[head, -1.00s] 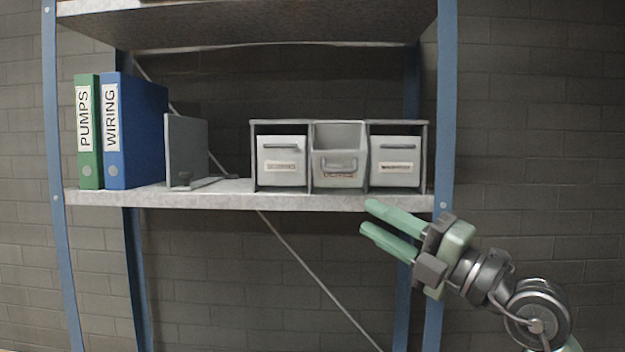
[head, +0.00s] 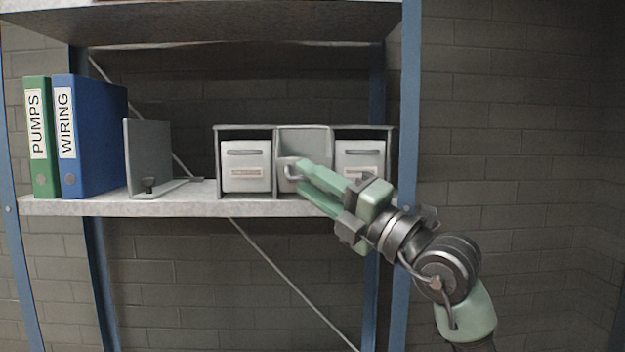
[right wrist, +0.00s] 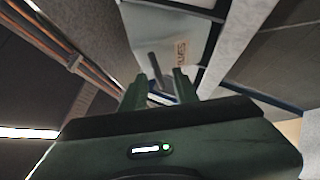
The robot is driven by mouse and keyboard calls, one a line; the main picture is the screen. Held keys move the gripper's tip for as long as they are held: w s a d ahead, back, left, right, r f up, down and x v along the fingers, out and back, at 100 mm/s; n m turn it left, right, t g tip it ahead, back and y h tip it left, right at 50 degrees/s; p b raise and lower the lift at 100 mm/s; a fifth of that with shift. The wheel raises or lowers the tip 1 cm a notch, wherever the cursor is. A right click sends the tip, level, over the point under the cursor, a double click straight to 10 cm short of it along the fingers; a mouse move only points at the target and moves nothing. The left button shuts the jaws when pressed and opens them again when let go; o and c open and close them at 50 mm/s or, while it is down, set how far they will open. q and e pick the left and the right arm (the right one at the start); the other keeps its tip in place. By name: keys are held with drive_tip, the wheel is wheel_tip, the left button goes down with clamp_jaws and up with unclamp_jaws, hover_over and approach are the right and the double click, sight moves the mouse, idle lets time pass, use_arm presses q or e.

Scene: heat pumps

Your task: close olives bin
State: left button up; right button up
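The olives bin (head: 287,182) is the middle one of three grey bins in a rack on the shelf. It is tilted out, with its top open. Its label, partly readable as ending in "VES", shows in the right wrist view (right wrist: 182,52). My right gripper (head: 302,175) is in front of this bin, its fingertips at the bin's handle (head: 291,168). The fingers are apart in the right wrist view (right wrist: 160,88), with the handle (right wrist: 154,66) near the gap between the tips. Contact cannot be told. My left gripper is out of view.
The left bin (head: 246,178) and right bin (head: 352,158) sit upright in the rack (head: 216,160). A blue post (head: 405,110) stands right of them. A grey bookend (head: 146,158) and two binders (head: 90,135) stand to the left on the shelf (head: 120,207).

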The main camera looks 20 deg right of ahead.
clamp_jaws()
drive_tip(key=shift+f, duration=0.1)
idle(1.2)
